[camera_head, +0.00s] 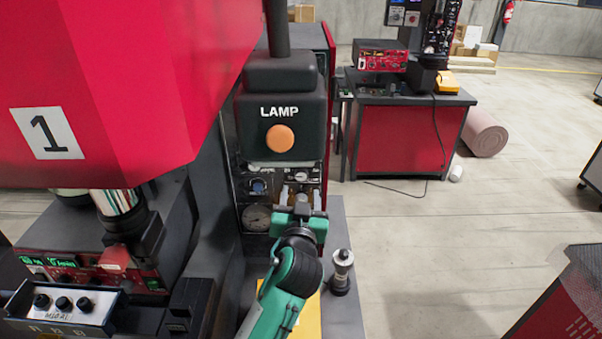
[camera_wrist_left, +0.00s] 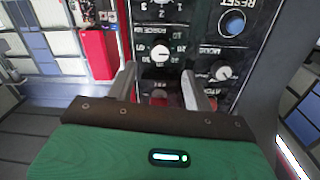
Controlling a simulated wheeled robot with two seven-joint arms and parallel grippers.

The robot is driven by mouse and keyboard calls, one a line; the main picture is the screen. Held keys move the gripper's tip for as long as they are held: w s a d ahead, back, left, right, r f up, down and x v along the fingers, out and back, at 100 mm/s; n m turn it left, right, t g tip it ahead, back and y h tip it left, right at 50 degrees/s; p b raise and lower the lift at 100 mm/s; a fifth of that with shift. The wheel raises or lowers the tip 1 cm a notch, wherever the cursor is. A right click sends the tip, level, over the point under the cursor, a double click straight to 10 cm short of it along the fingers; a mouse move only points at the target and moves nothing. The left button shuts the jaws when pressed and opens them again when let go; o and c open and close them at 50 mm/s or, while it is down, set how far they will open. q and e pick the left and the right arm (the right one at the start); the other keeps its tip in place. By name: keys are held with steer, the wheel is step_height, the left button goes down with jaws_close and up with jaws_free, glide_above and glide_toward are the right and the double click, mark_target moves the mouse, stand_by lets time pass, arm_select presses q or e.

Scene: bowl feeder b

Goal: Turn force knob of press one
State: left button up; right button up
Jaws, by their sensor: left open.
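Press one is the large red machine (camera_head: 130,80) marked "1" at the left in the head view. Its dark control panel (camera_head: 272,178) sits below the black LAMP box. In the wrist view the panel appears upside down, with a white-pointer dial knob (camera_wrist_left: 160,52) just beyond my fingertips and a second knob (camera_wrist_left: 222,70) to the right. My left gripper (camera_head: 299,198) is open in front of the panel. In the wrist view its fingers (camera_wrist_left: 160,85) straddle a reddish part of the panel, with no clear contact. My right gripper is not in view.
The LAMP box (camera_head: 280,112) with an orange button overhangs the panel. A blue button (camera_wrist_left: 232,22) and a gauge (camera_head: 257,217) are on the panel. A small metal post (camera_head: 341,272) stands right of my arm.

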mark_target(301, 176)
arm_select(q)
steer(key=w+p, duration=0.1)
steer(key=w, duration=0.4)
steer(key=shift+w+r+p, duration=0.1)
steer(key=shift+w+p, duration=0.05)
steer(key=shift+p, duration=0.15)
steer(key=shift+w, duration=0.6)
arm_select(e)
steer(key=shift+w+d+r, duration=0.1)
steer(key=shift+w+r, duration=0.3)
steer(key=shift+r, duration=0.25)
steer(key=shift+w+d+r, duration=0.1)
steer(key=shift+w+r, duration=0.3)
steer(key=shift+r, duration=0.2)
arm_select(q)
steer(key=shift+s+d, duration=0.1)
steer(key=shift+c, duration=0.6)
steer(key=c, duration=0.9)
steer(key=shift+o, duration=0.2)
